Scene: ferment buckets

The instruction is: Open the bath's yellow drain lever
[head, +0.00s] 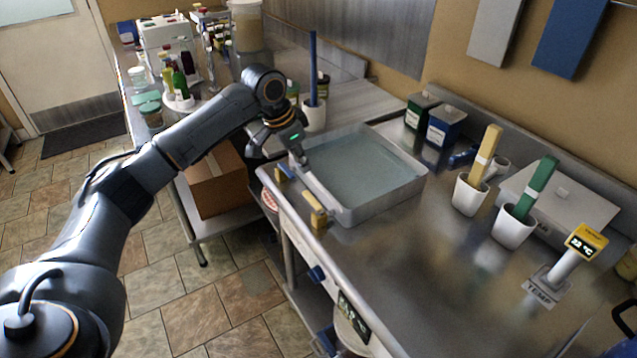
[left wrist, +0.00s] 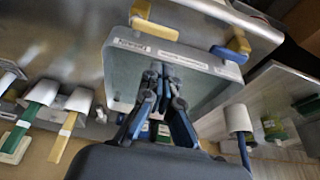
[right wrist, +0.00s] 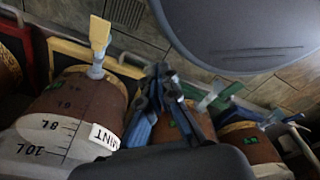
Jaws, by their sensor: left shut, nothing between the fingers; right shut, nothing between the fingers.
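The bath (head: 335,213) is a shallow grey tray of liquid on the steel counter. A yellow lever (head: 317,212) sticks out at the near end of its front wall; it also shows in the left wrist view (left wrist: 150,24). A blue lever (left wrist: 229,54) with a yellow block beside it sits farther along that wall and shows in the head view too (head: 282,174). My left gripper (head: 301,158) is shut and empty, above the bath's far-left corner, apart from the yellow lever. My right gripper (right wrist: 158,72) is shut and empty, in front of brown-filled buckets.
Blue and green tins (head: 446,128) stand behind the bath. White cups (head: 470,194) with yellow and green handles and a thermometer display (head: 586,241) stand to its right. A white cup (head: 314,116) holds a blue rod at the left. Bucket taps (right wrist: 99,45) show near my right gripper.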

